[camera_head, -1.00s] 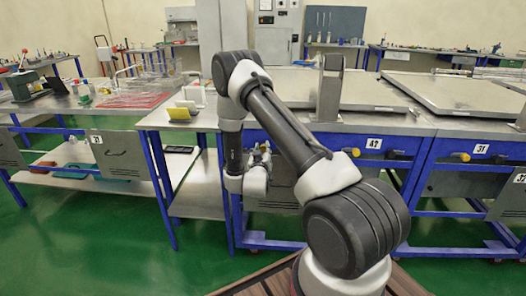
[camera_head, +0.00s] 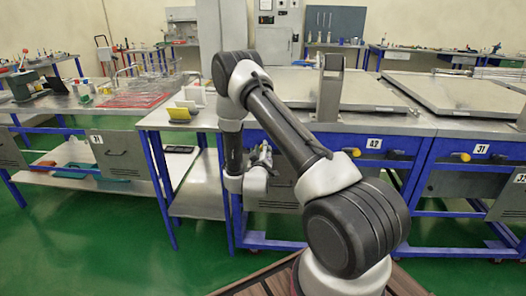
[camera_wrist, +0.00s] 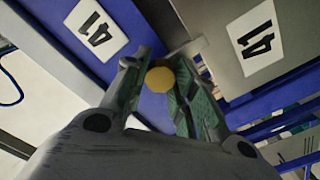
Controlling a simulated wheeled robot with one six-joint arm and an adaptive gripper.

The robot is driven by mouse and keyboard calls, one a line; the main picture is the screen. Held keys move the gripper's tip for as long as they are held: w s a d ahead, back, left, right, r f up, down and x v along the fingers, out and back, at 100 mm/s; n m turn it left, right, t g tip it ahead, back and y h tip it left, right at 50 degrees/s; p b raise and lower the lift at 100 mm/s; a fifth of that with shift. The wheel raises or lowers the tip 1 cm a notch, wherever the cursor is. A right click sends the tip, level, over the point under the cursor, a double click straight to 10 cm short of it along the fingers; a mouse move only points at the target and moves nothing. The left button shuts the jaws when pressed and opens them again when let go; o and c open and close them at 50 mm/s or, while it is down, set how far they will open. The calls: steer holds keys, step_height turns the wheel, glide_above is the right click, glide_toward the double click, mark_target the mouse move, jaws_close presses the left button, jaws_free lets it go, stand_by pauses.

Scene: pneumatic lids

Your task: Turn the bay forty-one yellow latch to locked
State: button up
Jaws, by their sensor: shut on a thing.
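The bay forty-one yellow latch (camera_wrist: 160,79) shows as a round yellow end between the two fingers in the wrist view. My gripper (camera_wrist: 155,88) is shut on it, with one green-padded finger on each side. A label reading 41 (camera_wrist: 97,28) is on the blue frame at the upper left, and another 41 label (camera_wrist: 254,39) is on the grey panel at the right. In the head view my gripper (camera_head: 264,157) is at the front of the blue bench, and the latch is hidden there. The latch's turn angle is hard to tell.
To the right, the bays labelled 42 (camera_head: 374,144) and 31 (camera_head: 481,149) have their own yellow latches (camera_head: 352,152) and (camera_head: 461,157). Large grey lids (camera_head: 455,93) lie on the bench top. A yellow-fronted holder (camera_head: 179,114) stands at the bench's left end. Green floor lies clear in front.

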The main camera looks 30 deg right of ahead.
steer(key=o, duration=1)
steer(key=shift+o, duration=0.2)
steer(key=v, duration=1.2)
